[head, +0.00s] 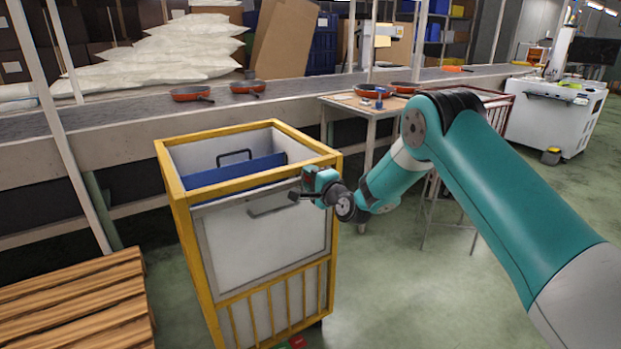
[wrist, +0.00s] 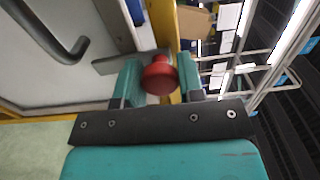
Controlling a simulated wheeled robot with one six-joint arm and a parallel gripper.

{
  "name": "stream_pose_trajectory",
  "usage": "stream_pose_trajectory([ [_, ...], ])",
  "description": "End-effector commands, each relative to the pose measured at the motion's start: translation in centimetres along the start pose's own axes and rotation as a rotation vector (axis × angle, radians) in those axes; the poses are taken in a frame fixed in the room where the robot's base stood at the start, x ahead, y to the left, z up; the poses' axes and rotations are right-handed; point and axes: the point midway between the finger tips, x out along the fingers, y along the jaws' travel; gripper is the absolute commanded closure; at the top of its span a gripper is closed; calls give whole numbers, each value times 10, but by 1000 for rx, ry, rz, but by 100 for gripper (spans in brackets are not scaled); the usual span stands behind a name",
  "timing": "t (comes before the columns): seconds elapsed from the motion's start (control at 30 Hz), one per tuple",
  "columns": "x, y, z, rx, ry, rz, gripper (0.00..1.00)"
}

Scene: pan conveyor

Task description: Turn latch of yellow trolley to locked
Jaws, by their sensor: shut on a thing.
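The yellow trolley (head: 180,197) stands in the middle of the head view, with a yellow frame, a pale front panel and a blue inside piece. Its latch shows in the wrist view as a grey bar (wrist: 120,63) with a round red knob (wrist: 159,76). My gripper (head: 308,187) is at the trolley's upper right front edge. In the wrist view its teal fingers (wrist: 158,82) are shut on the red knob, one on each side. In the head view my gripper hides the knob. The latch's exact setting cannot be told.
A grey bar handle (head: 273,208) sticks out of the front panel, left of my gripper. A conveyor (head: 130,142) with red pans runs behind the trolley. A small table (head: 345,104) stands behind right. A wooden pallet (head: 80,305) lies at left. The floor at right is partly clear.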

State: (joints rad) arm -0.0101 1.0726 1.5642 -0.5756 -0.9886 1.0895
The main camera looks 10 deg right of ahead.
Motion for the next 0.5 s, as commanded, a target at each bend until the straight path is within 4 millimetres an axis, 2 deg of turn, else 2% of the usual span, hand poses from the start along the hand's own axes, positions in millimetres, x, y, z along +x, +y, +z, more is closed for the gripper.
stream_pose_trajectory([
  [0.1,0,1,-1,2,1,1,100],
  [0.13,0,1,-1,2,1,1,60],
  [0.23,0,1,-1,1,1,1,39],
  [0.5,0,0,0,0,0,1,39],
])
